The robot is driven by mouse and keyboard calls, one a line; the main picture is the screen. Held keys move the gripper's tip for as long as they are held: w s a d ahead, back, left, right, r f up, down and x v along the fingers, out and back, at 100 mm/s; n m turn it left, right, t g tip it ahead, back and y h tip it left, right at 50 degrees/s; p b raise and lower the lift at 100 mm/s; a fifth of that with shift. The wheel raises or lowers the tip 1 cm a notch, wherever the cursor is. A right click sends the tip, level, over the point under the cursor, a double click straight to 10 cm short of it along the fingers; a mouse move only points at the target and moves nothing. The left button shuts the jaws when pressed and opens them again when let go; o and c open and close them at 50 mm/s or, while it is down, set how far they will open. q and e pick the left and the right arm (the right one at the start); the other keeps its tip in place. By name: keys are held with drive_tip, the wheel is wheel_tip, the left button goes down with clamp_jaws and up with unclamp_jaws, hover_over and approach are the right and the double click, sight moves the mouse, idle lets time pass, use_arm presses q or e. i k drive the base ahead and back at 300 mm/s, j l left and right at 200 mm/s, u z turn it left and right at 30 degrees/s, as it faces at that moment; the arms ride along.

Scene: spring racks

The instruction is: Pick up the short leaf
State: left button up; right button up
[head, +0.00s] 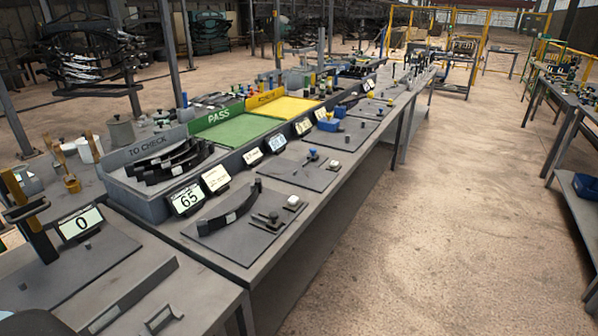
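I cannot tell from this view which leaf is the short one. Neither of my grippers shows in the head view.
A green PASS tray (232,134) and a yellow tray (288,106) stand behind the display row. A display reading 0 (80,222) and a tall gauge post (30,215) stand at left. Open floor (430,230) lies right of the bench (275,243).

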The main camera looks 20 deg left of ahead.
sight(204, 228)
drive_tip(key=u, duration=1.2)
